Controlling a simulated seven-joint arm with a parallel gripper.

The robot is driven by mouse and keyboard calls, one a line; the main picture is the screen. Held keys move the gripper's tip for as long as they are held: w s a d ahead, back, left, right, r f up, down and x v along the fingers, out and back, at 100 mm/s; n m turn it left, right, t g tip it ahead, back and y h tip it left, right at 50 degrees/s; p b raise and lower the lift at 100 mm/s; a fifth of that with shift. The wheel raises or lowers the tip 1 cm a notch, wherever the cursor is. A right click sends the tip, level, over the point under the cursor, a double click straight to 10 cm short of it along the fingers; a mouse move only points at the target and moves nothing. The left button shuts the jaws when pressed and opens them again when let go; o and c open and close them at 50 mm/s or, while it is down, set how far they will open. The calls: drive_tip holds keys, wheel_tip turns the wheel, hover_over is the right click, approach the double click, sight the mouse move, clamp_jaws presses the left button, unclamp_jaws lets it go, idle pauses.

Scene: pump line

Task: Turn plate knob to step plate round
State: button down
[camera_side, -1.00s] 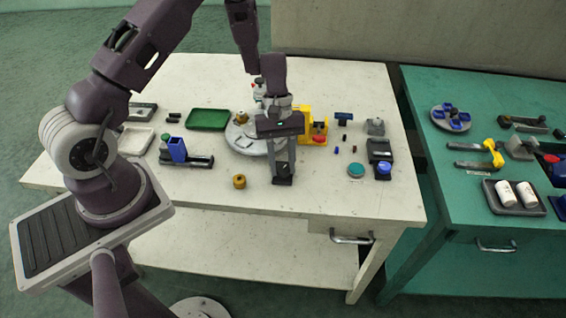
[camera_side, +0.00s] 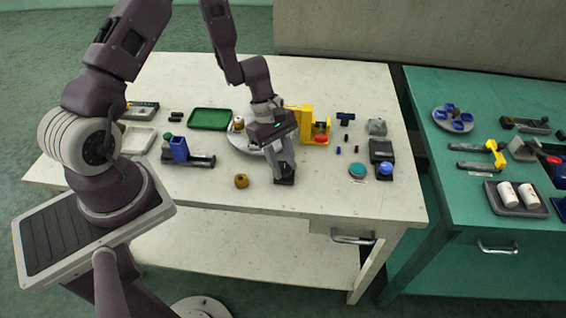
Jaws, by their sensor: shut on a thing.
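The round light-grey plate (camera_side: 240,143) lies flat at the middle of the white table, partly hidden behind my gripper. A brass-coloured part (camera_side: 238,124) stands on its left side. My gripper (camera_side: 284,176) points down just in front and right of the plate, its hand tilted. It is shut on the plate knob, which is mostly hidden between the fingers. The knob's small dark base (camera_side: 285,182) shows on the table under the fingertips.
A yellow stand (camera_side: 304,118) with a red part is close on the right. A loose brass piece (camera_side: 240,181) lies at the left front. A blue block (camera_side: 179,149) and a green tray (camera_side: 210,119) are further left. The table's front strip is clear.

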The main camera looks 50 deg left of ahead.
idle(0.3)
drive_tip(key=c, duration=1)
unclamp_jaws()
drive_tip(key=shift+c, duration=0.2)
drive_tip(key=v, duration=0.7)
drive_tip(key=shift+r, duration=0.1)
